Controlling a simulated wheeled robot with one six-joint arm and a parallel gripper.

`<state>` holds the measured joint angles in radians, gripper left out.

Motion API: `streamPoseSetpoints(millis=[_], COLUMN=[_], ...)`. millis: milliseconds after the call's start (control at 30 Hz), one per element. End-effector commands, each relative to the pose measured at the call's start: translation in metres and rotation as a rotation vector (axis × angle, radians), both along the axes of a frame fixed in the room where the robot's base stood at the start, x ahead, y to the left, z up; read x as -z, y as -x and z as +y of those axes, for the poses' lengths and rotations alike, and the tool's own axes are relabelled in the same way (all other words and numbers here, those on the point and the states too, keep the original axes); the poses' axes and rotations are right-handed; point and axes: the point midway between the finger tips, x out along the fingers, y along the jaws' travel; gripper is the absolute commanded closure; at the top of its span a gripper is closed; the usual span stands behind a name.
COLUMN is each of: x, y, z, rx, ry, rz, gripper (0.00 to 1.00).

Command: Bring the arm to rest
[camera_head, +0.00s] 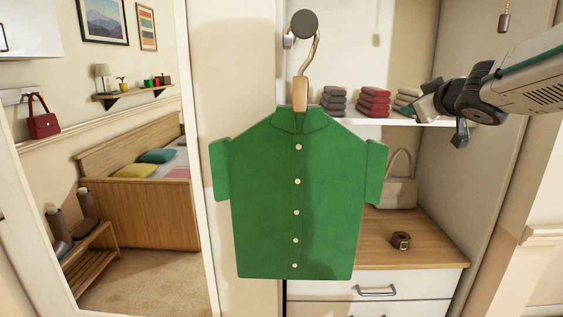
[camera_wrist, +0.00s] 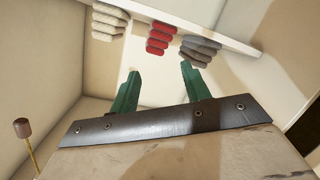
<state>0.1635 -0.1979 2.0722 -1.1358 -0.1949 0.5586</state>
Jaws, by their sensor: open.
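My gripper (camera_head: 443,118) is at the upper right of the head view, at the end of my grey arm, in front of the right part of the wardrobe. In the wrist view its two green fingers (camera_wrist: 158,88) stand apart with nothing between them. A green shirt (camera_head: 297,200) with pale buttons hangs on a hanger (camera_head: 301,92) from a round dark knob (camera_head: 304,24) in the head view. The gripper is to the right of the shirt and apart from it.
Folded clothes, including a red stack (camera_head: 374,102), lie on the white shelf (camera_head: 400,122) close to my gripper. They also show in the wrist view (camera_wrist: 161,38). A handbag (camera_head: 397,184) and a rolled belt (camera_head: 401,240) rest on the wooden top (camera_head: 430,250) below. A mirror or doorway shows a bedroom at left.

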Motion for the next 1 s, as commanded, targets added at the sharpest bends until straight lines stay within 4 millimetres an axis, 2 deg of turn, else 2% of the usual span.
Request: streamPoseSetpoints(millis=[33, 133, 200, 267, 300, 367, 433, 500, 633, 700, 733, 1000], x=[0.014, 0.052, 0.083, 0.11, 0.127, 0.151, 0.175, 0.195, 0.217, 0.223, 0.224, 0.217], y=[0.017, 0.061, 0.101, 0.139, 0.165, 0.204, 0.249, 0.293, 0.361, 0.382, 0.385, 0.39], z=[-0.016, -0.043, -0.052, -0.053, -0.05, -0.041, -0.025, -0.004, 0.035, 0.051, 0.054, 0.058], rx=[0.108, 0.308, 0.419, 0.49, 0.523, 0.556, 0.568, 0.559, 0.503, 0.474, 0.462, 0.436], ry=[-0.005, -0.023, -0.046, -0.073, -0.093, -0.126, -0.17, -0.219, -0.313, -0.363, -0.373, -0.367], rz=[0.054, 0.211, 0.353, 0.488, 0.579, 0.716, 0.873, 1.021, 1.228, 1.263, 1.256, 1.212], gripper=[0.53, 0.53, 0.53, 0.53, 0.53, 0.53, 0.53, 0.53, 0.53, 0.53, 0.53, 0.53])
